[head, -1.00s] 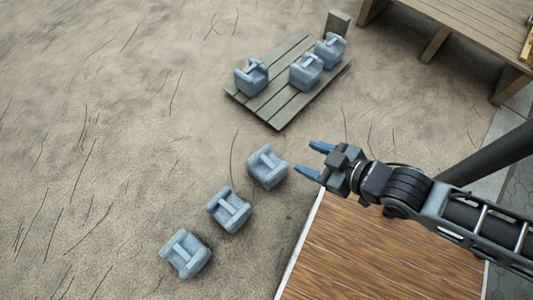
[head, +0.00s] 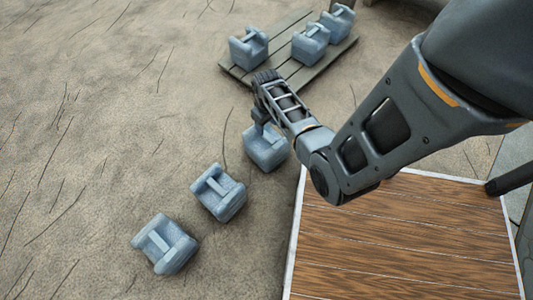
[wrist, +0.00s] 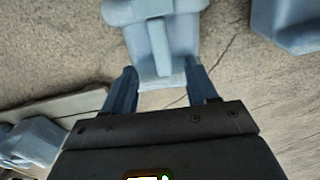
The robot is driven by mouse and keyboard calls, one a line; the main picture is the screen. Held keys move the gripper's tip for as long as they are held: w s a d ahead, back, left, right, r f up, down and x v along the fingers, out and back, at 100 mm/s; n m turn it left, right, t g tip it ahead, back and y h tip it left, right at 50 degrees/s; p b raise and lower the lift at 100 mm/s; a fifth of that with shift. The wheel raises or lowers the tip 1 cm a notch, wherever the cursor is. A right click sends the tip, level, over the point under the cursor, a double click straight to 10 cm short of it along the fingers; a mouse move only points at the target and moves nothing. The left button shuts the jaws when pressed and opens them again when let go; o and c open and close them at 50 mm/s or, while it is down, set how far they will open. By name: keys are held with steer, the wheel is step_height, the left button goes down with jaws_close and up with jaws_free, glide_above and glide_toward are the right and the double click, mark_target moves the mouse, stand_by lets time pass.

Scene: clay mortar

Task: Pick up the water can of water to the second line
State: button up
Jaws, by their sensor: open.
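A blue-grey water can with a top handle (head: 265,150) stands on the sandy ground below my arm. Its handle and top show in the wrist view (wrist: 162,35), just ahead of the fingers. My gripper (wrist: 162,80) is open and empty, with its two blue fingers spread toward the near edge of that can. In the head view the gripper (head: 261,120) points down over the can, its fingertips mostly hidden. Two similar cans stand on the ground nearer me, the middle can (head: 219,192) and the front can (head: 165,243). No water lines can be made out.
Three more cans, a left can (head: 249,47), a middle can (head: 311,43) and a right can (head: 338,20), stand on a wooden pallet (head: 290,72) behind. A wooden platform (head: 400,240) with a pale edge lies at the right. Open sand lies to the left.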

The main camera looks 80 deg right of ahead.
mark_target(267, 135)
steer(key=shift+w+f, duration=0.15)
steer(key=shift+f, duration=0.25)
step_height(267, 135, down, 7)
steer(key=b, duration=0.5)
steer(key=shift+f, duration=0.15)
steer(key=shift+c, duration=0.2)
jaws_close()
stand_by(0.6)
